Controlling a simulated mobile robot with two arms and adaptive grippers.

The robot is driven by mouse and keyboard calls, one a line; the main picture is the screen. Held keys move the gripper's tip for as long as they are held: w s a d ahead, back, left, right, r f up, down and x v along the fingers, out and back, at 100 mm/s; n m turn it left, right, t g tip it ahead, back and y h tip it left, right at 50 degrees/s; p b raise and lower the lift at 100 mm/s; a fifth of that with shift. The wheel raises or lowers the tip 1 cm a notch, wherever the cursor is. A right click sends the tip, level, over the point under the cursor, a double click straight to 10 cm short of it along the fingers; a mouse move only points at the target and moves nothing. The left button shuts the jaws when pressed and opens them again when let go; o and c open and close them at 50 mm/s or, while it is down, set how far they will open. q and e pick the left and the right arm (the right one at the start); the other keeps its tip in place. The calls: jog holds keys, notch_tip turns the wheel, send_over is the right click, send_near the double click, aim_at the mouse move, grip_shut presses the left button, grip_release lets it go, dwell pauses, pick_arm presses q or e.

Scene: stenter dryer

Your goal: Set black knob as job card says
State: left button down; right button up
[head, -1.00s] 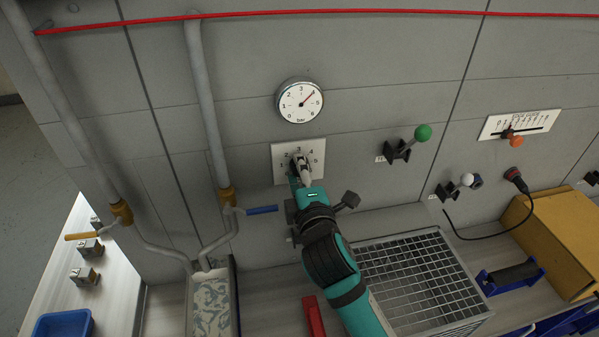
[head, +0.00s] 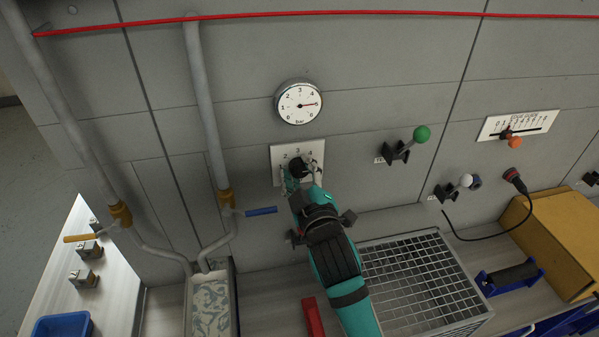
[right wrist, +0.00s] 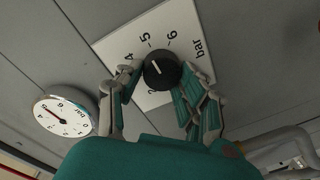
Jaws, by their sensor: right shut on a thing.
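The black knob (head: 299,166) sits on a white dial plate (head: 279,152) with printed numbers, on the grey wall. In the right wrist view the black knob (right wrist: 163,71) shows a short white mark, turned toward the 4 to 5 side of the scale; its exact reading is hard to tell. My right gripper (head: 302,174) has its fingers on both sides of the knob and is shut on it. The round gauge (head: 298,103) above has its red needle pointing right, near 5. I cannot make out a job card. My left gripper is out of view.
Right of the dial are a green-tipped lever (head: 422,133), a white-tipped lever (head: 466,181) and an orange slider (head: 515,142). Left is a pipe with a blue-handled valve (head: 262,211). A wire basket (head: 480,318) stands below. A red cord (head: 300,15) crosses above.

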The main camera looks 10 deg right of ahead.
dwell(0.3)
jog(key=o, duration=1.1)
jog(key=shift+o, duration=0.2)
jog(key=s, duration=1.2)
jog(key=shift+d+r, duration=0.2)
jog(key=shift+d, duration=0.05)
